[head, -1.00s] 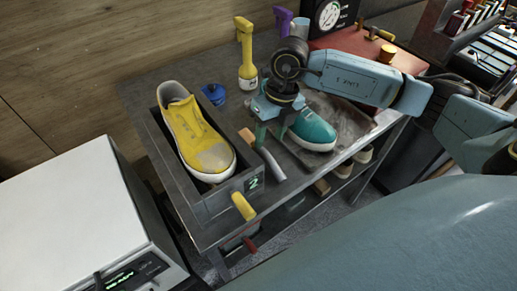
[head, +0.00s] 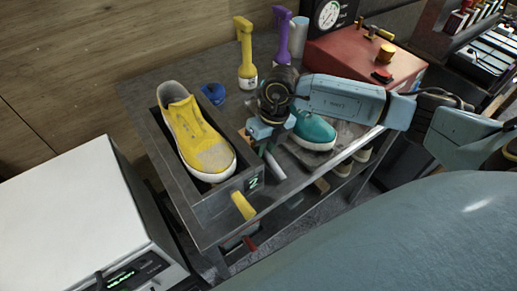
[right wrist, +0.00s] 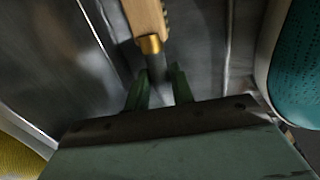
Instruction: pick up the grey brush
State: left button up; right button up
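The brush has a grey handle and a gold collar, with a wooden part beyond it. In the right wrist view, the grey brush (right wrist: 155,62) points up and away, its handle running between the green fingers of my right gripper (right wrist: 159,72). In the head view, the brush (head: 274,166) lies on the grey table between the yellow shoe (head: 192,135) and the teal shoe (head: 315,130). My right gripper (head: 264,141) is low over it and hides part of it. The fingers are close to the handle; I cannot tell whether they touch it. My left gripper is not in view.
The yellow shoe sits in a dark box (head: 221,196) with a yellow handle. The teal shoe is on a tray beside my right gripper. A red box (head: 345,58) is at the back right.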

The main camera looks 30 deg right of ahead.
aim_at(265, 150)
grip_shut()
jog(key=shift+r, duration=0.1)
notch_tip(265, 150, up, 10)
dwell(0.3)
